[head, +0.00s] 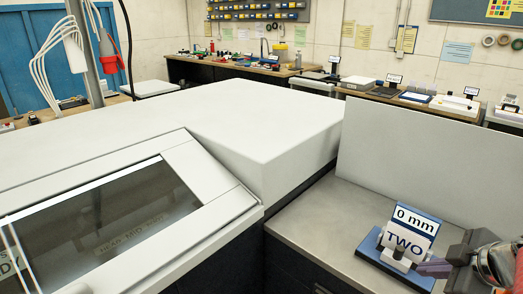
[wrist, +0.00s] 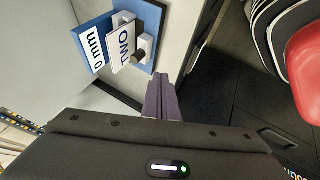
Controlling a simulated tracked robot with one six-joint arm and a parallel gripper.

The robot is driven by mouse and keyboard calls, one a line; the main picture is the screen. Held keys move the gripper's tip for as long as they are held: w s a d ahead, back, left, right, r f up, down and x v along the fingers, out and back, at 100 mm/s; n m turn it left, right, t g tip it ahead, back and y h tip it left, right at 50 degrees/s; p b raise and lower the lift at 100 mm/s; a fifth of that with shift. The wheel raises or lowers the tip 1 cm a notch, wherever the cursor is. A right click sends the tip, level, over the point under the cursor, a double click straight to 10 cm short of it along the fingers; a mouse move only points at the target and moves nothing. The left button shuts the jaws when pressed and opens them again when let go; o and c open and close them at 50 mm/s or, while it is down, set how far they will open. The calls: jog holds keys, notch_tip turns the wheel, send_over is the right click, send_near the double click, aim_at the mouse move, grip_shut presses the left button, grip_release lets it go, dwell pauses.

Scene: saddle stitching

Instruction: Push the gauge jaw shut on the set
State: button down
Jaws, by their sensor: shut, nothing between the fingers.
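The gauge has a blue base (head: 368,248) on the grey bench top at the lower right of the head view. Its sign (head: 413,218) reads "0 mm". The set (head: 404,240), a white piece marked "TWO", stands in front of the sign. In the wrist view the set (wrist: 124,45) and the dark knob of the jaw (wrist: 138,57) show at the upper left. My gripper (wrist: 161,80) is shut and empty, its tips close beside the gauge base.
A large white machine housing (head: 240,115) with a sloped window fills the left and middle. An upright pale panel (head: 425,150) stands behind the gauge. The bench top (head: 320,220) left of the gauge is clear. A red rounded thing (wrist: 305,60) shows at the wrist view's right.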

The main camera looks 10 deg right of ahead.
send_near(393, 259)
notch_tip(393, 259, down, 3)
jog(key=a, duration=0.3)
jog(key=shift+w+d+f, duration=0.2)
jog(key=shift+w+d, duration=0.15)
jog(key=shift+d, duration=0.1)
jog(key=shift+w+d+f, duration=0.2)
jog(key=shift+w+d, duration=0.1)
jog(key=shift+d, duration=0.2)
jog(key=shift+w+d+r, duration=0.1)
jog(key=shift+w+d, duration=0.5)
jog(key=shift+w, duration=0.05)
